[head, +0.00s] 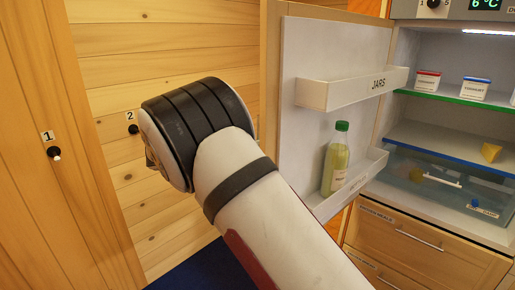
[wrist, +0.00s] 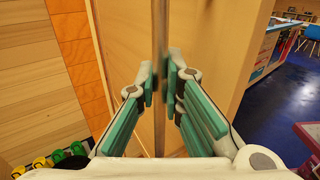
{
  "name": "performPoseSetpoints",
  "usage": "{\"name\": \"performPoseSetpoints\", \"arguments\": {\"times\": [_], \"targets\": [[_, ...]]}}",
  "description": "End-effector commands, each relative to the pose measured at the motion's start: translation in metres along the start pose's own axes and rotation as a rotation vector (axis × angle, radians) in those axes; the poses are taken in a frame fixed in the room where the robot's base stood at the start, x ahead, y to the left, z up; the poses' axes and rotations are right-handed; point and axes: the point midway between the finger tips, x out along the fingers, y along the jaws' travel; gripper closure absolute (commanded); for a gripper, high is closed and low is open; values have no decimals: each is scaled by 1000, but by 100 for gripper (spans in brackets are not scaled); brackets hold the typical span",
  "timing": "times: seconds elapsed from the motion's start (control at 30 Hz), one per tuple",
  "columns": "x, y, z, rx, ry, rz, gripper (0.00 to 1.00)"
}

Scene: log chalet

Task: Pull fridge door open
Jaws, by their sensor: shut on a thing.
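The fridge door (head: 305,58) stands open on the left of the fridge (head: 398,104) in the head view. Its white inner side faces the camera, with a JARS shelf (head: 345,92) and a bottle (head: 336,160) in a lower rack (head: 350,190). In the wrist view the door's wooden outer face (wrist: 215,50) shows, with a slim upright metal handle (wrist: 160,35). My gripper (wrist: 161,82) has its teal-padded fingers on either side of the handle and is shut on it. In the head view the gripper is hidden behind the door and my arm.
The fridge holds yoghurt tubs (head: 427,80), a yellow wedge (head: 490,152) and a clear drawer (head: 425,170). Wooden drawers (head: 420,238) are below. A wooden wall (head: 160,60) and a panel with knob 1 (head: 54,153) are at left. The wrist view shows blue floor (wrist: 255,110) at right.

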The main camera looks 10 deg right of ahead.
Motion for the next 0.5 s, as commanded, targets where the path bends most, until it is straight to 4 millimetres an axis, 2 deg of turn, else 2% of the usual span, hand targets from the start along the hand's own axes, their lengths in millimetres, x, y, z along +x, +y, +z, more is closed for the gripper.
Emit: {"name": "performPoseSetpoints", "arguments": {"times": [0.37,0.4,0.47,0.5], "targets": [[1,0,0,0,-1,-3,100],[1,0,0,0,-1,-3,87],[1,0,0,0,-1,-3,73],[1,0,0,0,0,-3,70]]}}
